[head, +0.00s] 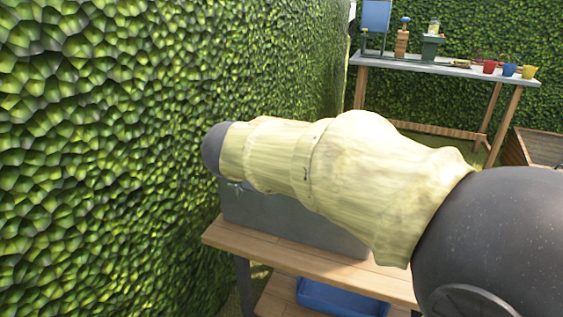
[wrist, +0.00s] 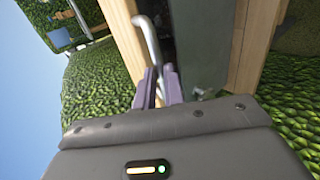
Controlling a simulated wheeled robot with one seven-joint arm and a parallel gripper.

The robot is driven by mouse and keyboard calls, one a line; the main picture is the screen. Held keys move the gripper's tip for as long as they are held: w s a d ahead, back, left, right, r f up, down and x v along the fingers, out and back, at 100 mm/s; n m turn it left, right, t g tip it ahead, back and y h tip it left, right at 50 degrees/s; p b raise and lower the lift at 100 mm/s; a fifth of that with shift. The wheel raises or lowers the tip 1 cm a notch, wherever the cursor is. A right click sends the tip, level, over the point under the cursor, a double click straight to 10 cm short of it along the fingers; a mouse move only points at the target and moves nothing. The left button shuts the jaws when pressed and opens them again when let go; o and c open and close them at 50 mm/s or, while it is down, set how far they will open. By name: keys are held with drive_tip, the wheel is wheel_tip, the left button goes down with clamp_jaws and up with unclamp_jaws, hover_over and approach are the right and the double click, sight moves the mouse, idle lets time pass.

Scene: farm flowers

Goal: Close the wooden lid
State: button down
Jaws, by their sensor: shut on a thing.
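The grey box (head: 285,222) stands on a wooden table (head: 285,252) in the head view. My arm in its yellow sleeve crosses in front and hides its top, the lid and my gripper there. In the tilted wrist view, the wooden lid (wrist: 118,35) shows at upper left, with a pale metal handle (wrist: 149,42) beside it. The grey box (wrist: 203,45) is to the right, with a dark strip between it and the lid. My gripper (wrist: 160,76) is shut on the handle's near end. How far the lid stands open is unclear.
A tall hedge (head: 130,130) rises close on the left. A blue crate (head: 340,298) sits below the tabletop. A far table (head: 450,68) holds several pots and tools. Grass lies between the tables.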

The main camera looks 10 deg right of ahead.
wheel_tip(320, 180, down, 9)
drive_tip(key=s+b, duration=0.1)
drive_tip(key=b, duration=0.5)
drive_tip(key=shift+s+a, duration=0.15)
drive_tip(key=shift+a, duration=0.1)
drive_tip(key=c, duration=1.5)
unclamp_jaws()
drive_tip(key=shift+c, duration=0.2)
drive_tip(key=shift+o, duration=0.2)
drive_tip(key=shift+w+f, duration=0.1)
drive_tip(key=shift+w, duration=0.1)
drive_tip(key=shift+o, duration=0.2)
drive_tip(key=shift+s+a+r, duration=0.2)
drive_tip(key=shift+s+r, duration=0.05)
drive_tip(key=shift+r, duration=0.2)
drive_tip(key=p+v, duration=0.3)
drive_tip(key=v, duration=0.5)
drive_tip(key=p+v, duration=0.3)
drive_tip(key=v, duration=0.5)
drive_tip(key=shift+d+r+p, duration=0.2)
drive_tip(key=shift+r+p, duration=0.1)
drive_tip(key=shift+p, duration=0.1)
drive_tip(key=shift+c, duration=0.2)
drive_tip(key=shift+s+a+r, duration=0.15)
drive_tip(key=shift+s, duration=0.1)
